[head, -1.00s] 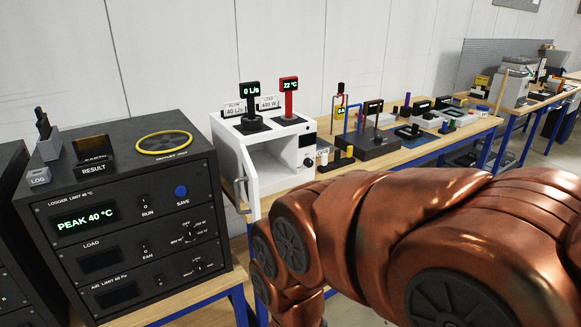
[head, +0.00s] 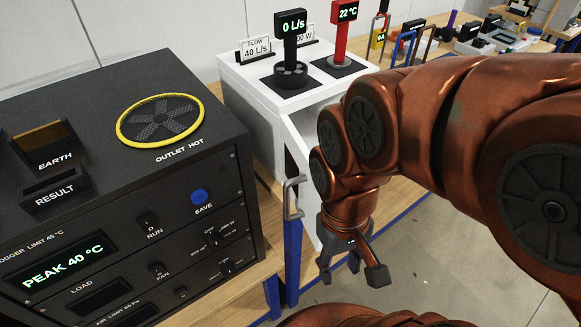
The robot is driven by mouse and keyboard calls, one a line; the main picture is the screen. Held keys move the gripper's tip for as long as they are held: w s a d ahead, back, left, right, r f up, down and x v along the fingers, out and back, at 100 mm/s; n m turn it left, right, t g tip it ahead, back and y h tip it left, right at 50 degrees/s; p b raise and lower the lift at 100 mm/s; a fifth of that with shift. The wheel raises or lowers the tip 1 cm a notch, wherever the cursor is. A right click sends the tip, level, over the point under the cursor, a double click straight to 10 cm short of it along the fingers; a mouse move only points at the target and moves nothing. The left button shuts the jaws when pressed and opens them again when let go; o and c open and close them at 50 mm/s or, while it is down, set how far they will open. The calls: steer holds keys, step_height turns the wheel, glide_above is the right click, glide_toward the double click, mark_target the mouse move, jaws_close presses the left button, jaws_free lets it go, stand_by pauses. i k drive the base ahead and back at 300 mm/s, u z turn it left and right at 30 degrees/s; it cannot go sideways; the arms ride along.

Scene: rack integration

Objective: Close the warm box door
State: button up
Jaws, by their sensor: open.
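The warm box (head: 255,112) is the white box on the wooden bench, behind the black rack. Its white door (head: 301,165) stands open, swung out toward me, with a grey bar handle (head: 292,198) on its left face. The box opening is partly hidden by the door and my arm. My gripper (head: 351,272) hangs from my copper arm to the right of the door's lower part, fingers spread and empty, pointing down. I cannot tell whether it touches the door.
The black rack (head: 120,215) with its yellow-ringed fan outlet (head: 160,120) stands close at left. A black flow meter (head: 290,50) and a red temperature meter (head: 345,40) stand on the box. More instruments line the bench behind. Open floor (head: 440,250) lies at right.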

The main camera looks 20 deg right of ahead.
mark_target(299, 185)
steer(key=u, duration=0.5)
steer(key=k, duration=1.25)
steer(key=u, duration=1.4)
steer(key=i, duration=1.15)
steer(key=z, duration=0.65)
steer(key=i, duration=0.75)
steer(key=z, duration=0.85)
